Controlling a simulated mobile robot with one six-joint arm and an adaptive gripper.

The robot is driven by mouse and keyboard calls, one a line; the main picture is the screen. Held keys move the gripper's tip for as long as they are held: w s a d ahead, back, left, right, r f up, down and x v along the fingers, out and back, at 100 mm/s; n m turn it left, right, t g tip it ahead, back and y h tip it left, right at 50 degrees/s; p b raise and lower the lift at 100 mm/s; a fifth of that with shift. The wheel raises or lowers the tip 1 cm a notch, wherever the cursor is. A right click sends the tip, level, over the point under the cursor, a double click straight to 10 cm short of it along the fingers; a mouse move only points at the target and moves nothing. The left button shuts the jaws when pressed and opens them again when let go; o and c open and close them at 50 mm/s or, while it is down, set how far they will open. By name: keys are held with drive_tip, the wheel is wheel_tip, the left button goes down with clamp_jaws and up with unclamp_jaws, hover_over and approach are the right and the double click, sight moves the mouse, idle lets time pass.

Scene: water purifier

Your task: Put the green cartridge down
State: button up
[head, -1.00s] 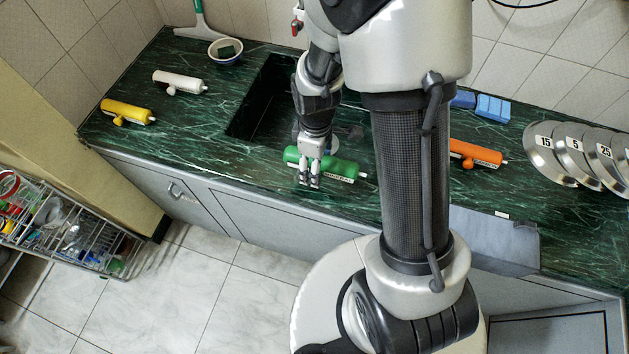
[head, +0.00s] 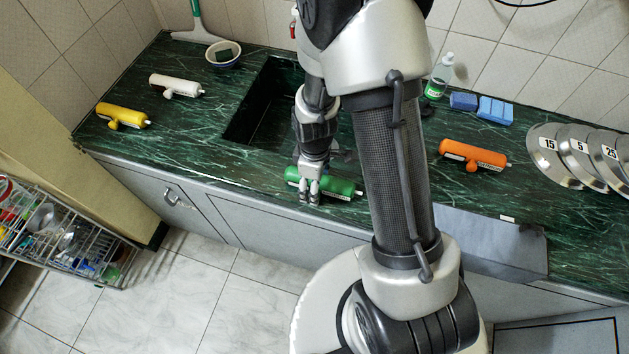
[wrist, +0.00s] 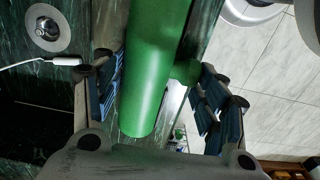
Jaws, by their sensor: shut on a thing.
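The green cartridge (head: 335,187) is at the front edge of the dark green counter (head: 215,165), in front of the sink, lying roughly level. My gripper (head: 309,195) is shut on its body, towards the left end in the head view. In the wrist view the green cartridge (wrist: 150,70) runs between the blue-padded fingers, with a small green side knob (wrist: 187,72) near the right finger. I cannot tell whether the cartridge touches the counter.
A yellow cartridge (head: 123,116) and a white cartridge (head: 177,86) lie at the left. An orange cartridge (head: 474,155) lies right of my arm, near numbered discs (head: 557,158). The sink (head: 268,95) is behind my gripper. Counter left of the sink has free room.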

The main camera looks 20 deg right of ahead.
drive_tip(key=o, duration=1.2)
drive_tip(key=shift+o, duration=0.2)
wheel_tip(320, 180, up, 21)
drive_tip(key=s+m+t+p, duration=0.1)
drive_tip(key=m+p, duration=0.2)
drive_tip(key=p, duration=0.1)
drive_tip(key=s+r+m+t, duration=0.3)
drive_tip(key=s+r+m, duration=0.4)
drive_tip(key=s+r, duration=0.7)
drive_tip(key=shift+r+m+t, duration=0.3)
drive_tip(key=shift+r+m, duration=0.1)
